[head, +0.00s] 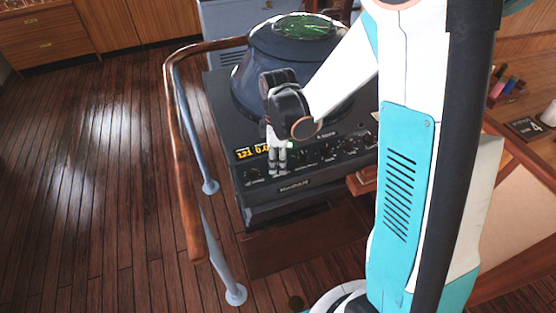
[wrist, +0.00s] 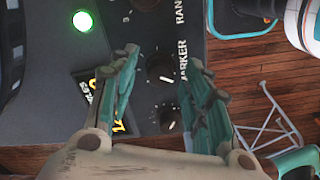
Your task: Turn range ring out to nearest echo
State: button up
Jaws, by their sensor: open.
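The radar console (head: 315,190) stands behind a curved rail, with a green round screen (head: 303,27) on its blue hood. The ring and echoes are too small to tell apart. An amber readout (head: 253,152) on its panel shows digits, partly covered by my gripper. My gripper (head: 277,168) points down over the panel. In the wrist view my gripper (wrist: 163,57) is open, its two fingers on either side of a dark knob (wrist: 160,70) beside the word MARKER. Whether the fingers touch the knob I cannot tell.
Another knob (wrist: 145,4) sits by the RANGE label, and a lower knob (wrist: 170,122) lies between the fingers' bases. A green lamp (wrist: 83,21) glows at upper left. The wooden handrail (head: 178,130) curves along the console's left side. The plank floor at left is clear.

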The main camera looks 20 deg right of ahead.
jog(key=shift+f, duration=0.2)
grip_shut()
jog(key=shift+m, duration=0.3)
